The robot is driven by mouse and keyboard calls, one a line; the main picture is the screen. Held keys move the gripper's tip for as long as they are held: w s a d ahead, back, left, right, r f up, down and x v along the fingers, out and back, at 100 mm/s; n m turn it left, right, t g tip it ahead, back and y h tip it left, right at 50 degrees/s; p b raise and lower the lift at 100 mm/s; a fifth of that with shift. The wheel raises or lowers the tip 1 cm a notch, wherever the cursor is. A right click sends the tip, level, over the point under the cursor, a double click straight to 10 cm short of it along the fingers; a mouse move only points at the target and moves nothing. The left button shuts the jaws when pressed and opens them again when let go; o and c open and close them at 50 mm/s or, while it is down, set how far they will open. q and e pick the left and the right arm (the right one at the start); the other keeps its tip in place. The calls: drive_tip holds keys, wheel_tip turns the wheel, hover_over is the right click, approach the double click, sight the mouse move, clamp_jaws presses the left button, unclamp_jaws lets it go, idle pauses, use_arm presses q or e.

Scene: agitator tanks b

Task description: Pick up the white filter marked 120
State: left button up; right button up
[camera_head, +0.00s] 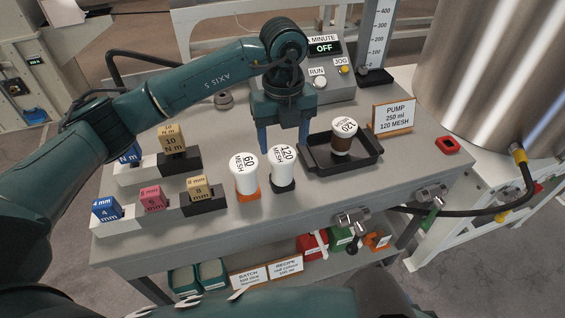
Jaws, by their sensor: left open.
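The white filter marked 120 MESH (283,163) stands upright on a dark base near the front of the grey table. A white filter marked 60 MESH (244,172) stands just left of it on an orange base. A brown filter with a white top marked 120 (343,139) stands in a black tray (361,159) to the right. My left gripper (283,146) is open and points down, its blue fingers apart, just behind and above the white 120 filter. Its fingers appear empty. My right gripper is not in view.
Several marked blocks (171,141) sit on black and white stands at the left. A control box (325,70) reading OFF and a sign (395,116) for pump 250 ml, 120 MESH stand behind. Valves (353,219) stick out at the front edge. A large metal tank stands at the right.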

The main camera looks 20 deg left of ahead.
sight(282, 154)
use_arm(q)
drive_tip(key=f, duration=0.6)
drive_tip(key=shift+s+f+p, duration=0.2)
drive_tip(key=shift+f+p, duration=0.1)
drive_tip(key=shift+p, duration=0.05)
drive_tip(key=c, duration=0.8)
